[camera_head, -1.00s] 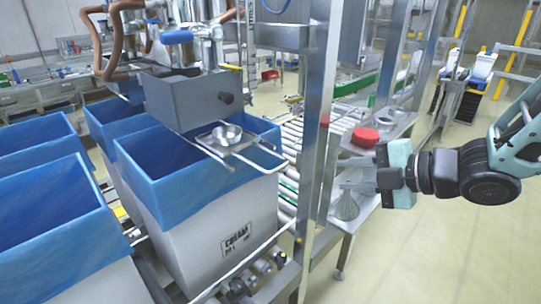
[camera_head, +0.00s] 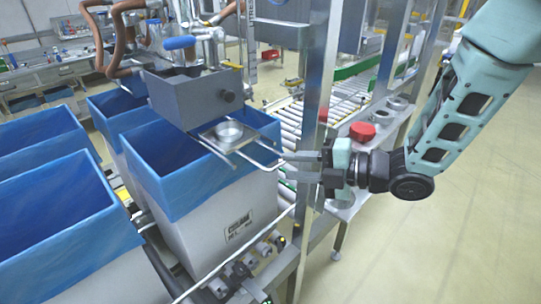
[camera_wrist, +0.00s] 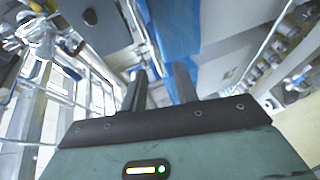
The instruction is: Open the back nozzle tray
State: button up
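The nozzle tray (camera_head: 212,138) is a flat metal plate holding a silver cup-like part (camera_head: 229,132), under a grey nozzle box (camera_head: 190,100) above a blue-lined box. Its thin rod handle (camera_head: 262,168) sticks out to the right, toward my gripper. My gripper (camera_head: 289,166) reaches in from the right past the upright steel post, its two fingers apart and empty-looking. Its fingertips are at or very near the handle's outer end; I cannot tell whether the rod lies between them. The wrist view shows both fingers (camera_wrist: 160,72) spread, with a thin rod ahead between them.
A steel post (camera_head: 314,120) stands close to my fingers. Blue-lined boxes (camera_head: 75,215) fill the left. The floor at right (camera_head: 450,240) is clear.

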jog(key=p+x, duration=0.2)
jog(key=x, duration=0.4)
jog(key=shift+a, duration=0.1)
grip_shut()
jog(key=shift+s+f, duration=0.1)
jog(key=shift+f, duration=0.05)
